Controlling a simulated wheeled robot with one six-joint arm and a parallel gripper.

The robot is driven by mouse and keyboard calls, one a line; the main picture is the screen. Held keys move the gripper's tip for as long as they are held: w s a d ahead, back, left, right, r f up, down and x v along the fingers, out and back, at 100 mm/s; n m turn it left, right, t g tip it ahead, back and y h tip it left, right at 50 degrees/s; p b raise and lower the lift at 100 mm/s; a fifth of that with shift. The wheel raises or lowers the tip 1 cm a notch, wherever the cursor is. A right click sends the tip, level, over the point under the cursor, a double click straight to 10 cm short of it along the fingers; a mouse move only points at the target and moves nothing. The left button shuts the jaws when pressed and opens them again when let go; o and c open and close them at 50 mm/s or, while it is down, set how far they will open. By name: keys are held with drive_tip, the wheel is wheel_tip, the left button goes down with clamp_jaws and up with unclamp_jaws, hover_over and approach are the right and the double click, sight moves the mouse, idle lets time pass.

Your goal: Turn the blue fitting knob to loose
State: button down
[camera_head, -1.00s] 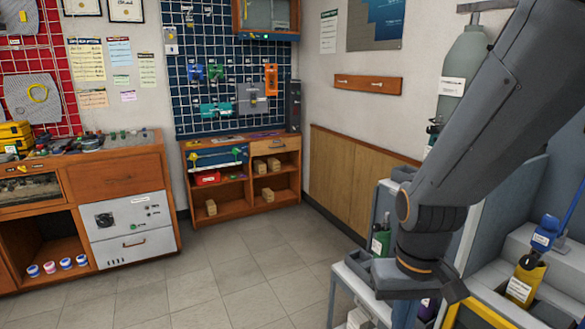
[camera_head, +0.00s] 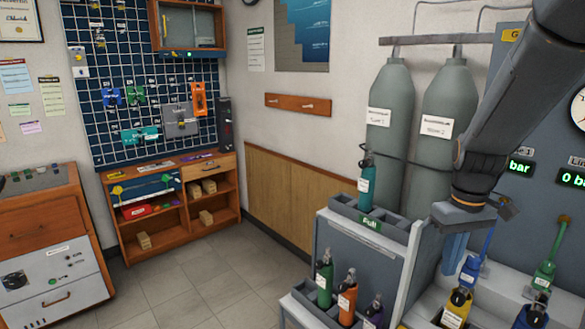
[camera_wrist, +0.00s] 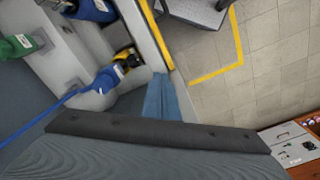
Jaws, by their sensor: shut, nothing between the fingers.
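In the head view a blue fitting (camera_head: 470,270) with a blue hose rising from it sits above a yellow bottle (camera_head: 457,306) on the grey bench at the lower right. In the wrist view the blue fitting (camera_wrist: 107,80) lies to the left of my fingers, with the yellow bottle (camera_wrist: 125,57) beside it. Which way its knob is set is too small to tell. My gripper (camera_head: 452,266) points down just left of the fitting in the head view. Its light-blue fingers (camera_wrist: 158,80) are shut and empty, apart from the fitting in the wrist view.
A green fitting (camera_head: 545,273) and a blue bottle (camera_head: 532,312) stand close on the right. Grey cylinders (camera_head: 390,130) stand behind. A rack marked Full (camera_head: 370,221) holds a teal bottle; green, orange and purple bottles stand below it. Open floor (camera_head: 190,275) lies left.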

wheel_tip(320, 180, up, 7)
drive_tip(key=p, duration=0.4)
hover_over(479, 272)
drive_tip(key=s+a, duration=0.2)
wheel_tip(479, 272, down, 8)
drive_tip(key=b, duration=0.5)
drive_tip(key=shift+w+d+r+n, duration=0.15)
drive_tip(key=shift+w+r+n, duration=0.1)
drive_tip(key=shift+n, duration=0.15)
drive_tip(key=shift+w+d+p, duration=0.1)
drive_tip(key=shift+w+p, duration=0.2)
drive_tip(key=shift+w, duration=0.3)
drive_tip(key=shift+d+r+p, duration=0.1)
drive_tip(key=shift+d+p, duration=0.35)
drive_tip(key=shift+p, duration=0.85)
drive_tip(key=shift+w+d+p, duration=0.15)
drive_tip(key=shift+d+p, duration=0.2)
drive_tip(key=shift+p, duration=0.5)
